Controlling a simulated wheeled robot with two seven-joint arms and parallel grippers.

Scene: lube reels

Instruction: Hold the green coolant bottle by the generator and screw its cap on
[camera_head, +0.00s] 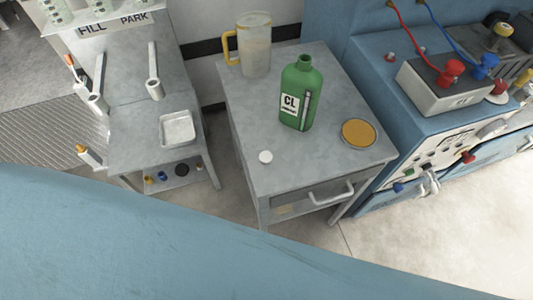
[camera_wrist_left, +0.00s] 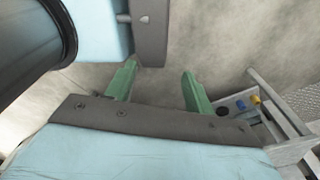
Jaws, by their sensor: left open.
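The green coolant bottle (camera_head: 299,95), with a white CL label, stands upright on the grey cart top (camera_head: 250,182). Its neck is open at the top. A small white round piece, which looks like the cap (camera_head: 265,157), lies flat on the cart near its front left, apart from the bottle. My left gripper (camera_wrist_left: 158,70) shows in the left wrist view with its two green fingers apart and nothing between them. Neither gripper shows in the head view. The right gripper is out of both views.
A clear jug (camera_head: 255,48) with a yellow handle stands behind the bottle, and a round amber-topped dish (camera_head: 358,133) lies to its right. The blue generator (camera_head: 385,95) stands right of the cart. A FILL/PARK bench (camera_head: 135,135) with a white tray (camera_head: 178,128) is at left.

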